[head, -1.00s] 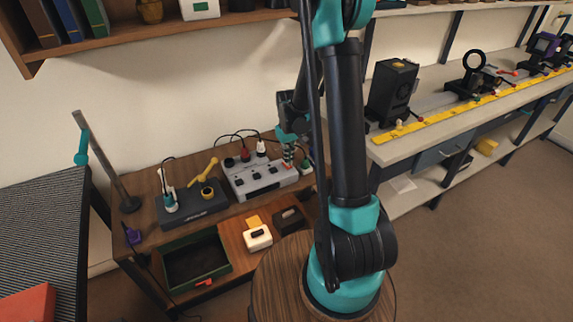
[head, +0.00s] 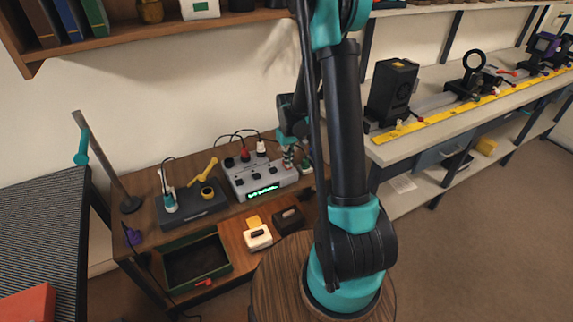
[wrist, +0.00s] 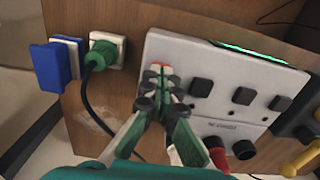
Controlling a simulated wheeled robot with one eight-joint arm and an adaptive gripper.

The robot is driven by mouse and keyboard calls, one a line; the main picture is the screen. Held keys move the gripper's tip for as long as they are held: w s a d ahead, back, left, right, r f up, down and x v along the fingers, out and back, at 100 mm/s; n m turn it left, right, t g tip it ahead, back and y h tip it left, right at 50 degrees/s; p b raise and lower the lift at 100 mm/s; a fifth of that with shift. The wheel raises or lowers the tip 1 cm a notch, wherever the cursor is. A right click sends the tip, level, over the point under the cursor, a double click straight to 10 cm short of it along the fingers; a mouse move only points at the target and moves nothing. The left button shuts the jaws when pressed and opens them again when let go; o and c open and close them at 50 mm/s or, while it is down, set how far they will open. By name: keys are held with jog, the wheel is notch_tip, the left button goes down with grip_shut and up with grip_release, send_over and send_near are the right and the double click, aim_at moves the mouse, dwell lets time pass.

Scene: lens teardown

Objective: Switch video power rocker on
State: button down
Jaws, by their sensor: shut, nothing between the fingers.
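The grey power unit (head: 236,184) sits on the wooden bench, with several dark square controls on its top. Its front display (head: 263,192) is lit with green characters; in the wrist view the display (wrist: 252,52) shows as a green glowing strip. My gripper (wrist: 161,78) is shut and empty, its fingertips down at the end of the control row, close to the unit's top. Small orange-red patches show at the tips; the rocker under them is mostly hidden, and I cannot tell its tilt or whether the tips touch it. My gripper (head: 288,160) also shows at the unit's right end.
A green plug (wrist: 103,53) with a black cable and a blue block (wrist: 52,66) are beside the unit. A red plug (wrist: 243,149) is on its far side. A dark station (head: 190,212) with a yellow tool stands left, above a green-rimmed tray (head: 226,263).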

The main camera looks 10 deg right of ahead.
jog(key=shift+r, duration=3.45)
jog(key=s+d+r+m+t, duration=0.1)
jog(key=s+d+t, duration=0.1)
jog(key=s, duration=0.9)
jog(key=s+d+r+m+t, duration=0.2)
jog(key=s, duration=0.9)
jog(key=shift+m, duration=0.3)
